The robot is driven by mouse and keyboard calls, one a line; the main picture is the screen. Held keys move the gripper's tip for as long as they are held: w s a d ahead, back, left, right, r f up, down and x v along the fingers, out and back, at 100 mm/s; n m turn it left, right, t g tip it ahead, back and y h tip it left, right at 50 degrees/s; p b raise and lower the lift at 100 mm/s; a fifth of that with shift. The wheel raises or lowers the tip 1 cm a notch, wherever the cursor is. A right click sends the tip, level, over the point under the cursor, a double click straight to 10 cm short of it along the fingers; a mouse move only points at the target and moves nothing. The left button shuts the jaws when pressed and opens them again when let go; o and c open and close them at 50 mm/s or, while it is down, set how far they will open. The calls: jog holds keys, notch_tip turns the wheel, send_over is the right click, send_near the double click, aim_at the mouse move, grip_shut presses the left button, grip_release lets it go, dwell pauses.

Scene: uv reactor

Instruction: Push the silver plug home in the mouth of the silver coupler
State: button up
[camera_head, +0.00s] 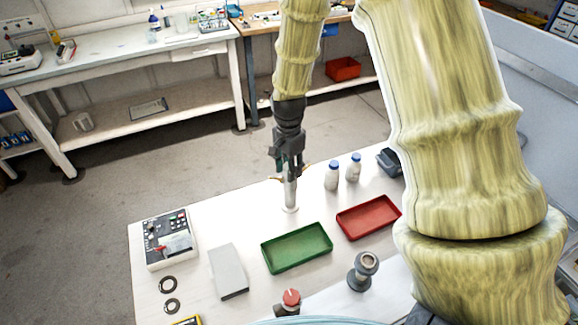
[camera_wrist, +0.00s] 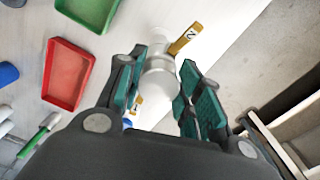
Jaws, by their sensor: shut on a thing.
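My gripper (camera_head: 289,165) points down over the white table and is shut on a silver cylindrical piece, which looks like the silver plug (camera_wrist: 157,92). In the wrist view, the teal-padded fingers (camera_wrist: 157,75) lie on either side of it. Beyond it, in line, is a wider silver body, apparently the silver coupler (camera_wrist: 160,64), with a yellow-brown numbered tag (camera_wrist: 186,38) at its side. In the head view, the silver column (camera_head: 290,192) stands upright on the table under my gripper. The joint between plug and coupler is mostly hidden, so I cannot tell how deep the plug sits.
A green tray (camera_head: 297,261) and a red tray (camera_head: 344,222) lie nearby. Two blue-capped bottles (camera_head: 343,173) stand right of my gripper. A grey fitting (camera_head: 363,266), a grey block (camera_head: 228,274) and a control box (camera_head: 168,240) are also on the table.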

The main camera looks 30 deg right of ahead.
jog(key=shift+f, duration=0.25)
jog(key=o, duration=1.1)
notch_tip(320, 180, up, 12)
jog(key=shift+f, duration=0.1)
dwell(0.4)
